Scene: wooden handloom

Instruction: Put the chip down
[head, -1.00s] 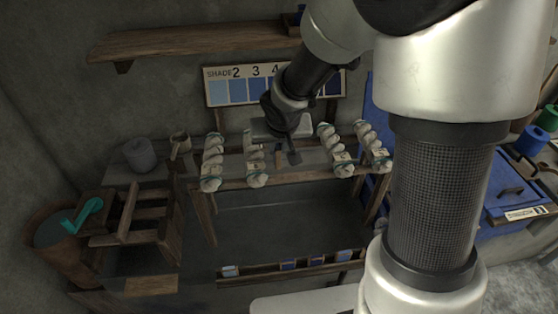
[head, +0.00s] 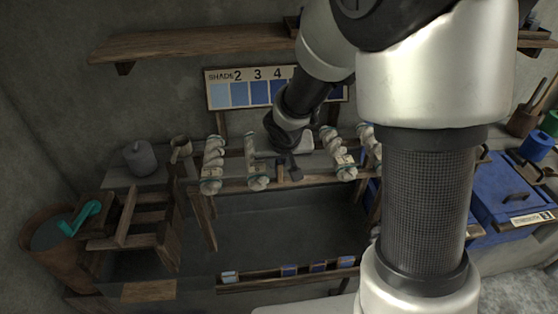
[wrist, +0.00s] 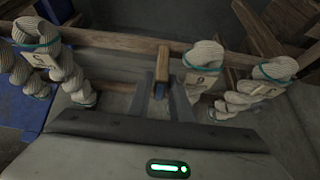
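Several small blue chips sit in the low wooden rack in the head view: a pale one (head: 230,277) at the left end, then darker ones (head: 289,270) (head: 318,266) (head: 345,261) to its right. My gripper (head: 291,171) is well above and behind that rack, at the rail with the yarn hanks. In the wrist view the fingers (wrist: 160,98) stand apart, with a wooden peg (wrist: 163,64) showing between and beyond them. I see no chip between the fingers. Whether they touch the peg is unclear.
Twisted pale hanks (head: 213,165) (head: 258,165) (head: 338,155) with tags hang on both sides of my gripper, close by. A shade board (head: 235,93) with numbered blue patches is behind. A dark trough (head: 285,222) lies below the rail. Blue boxes (head: 510,190) stand right.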

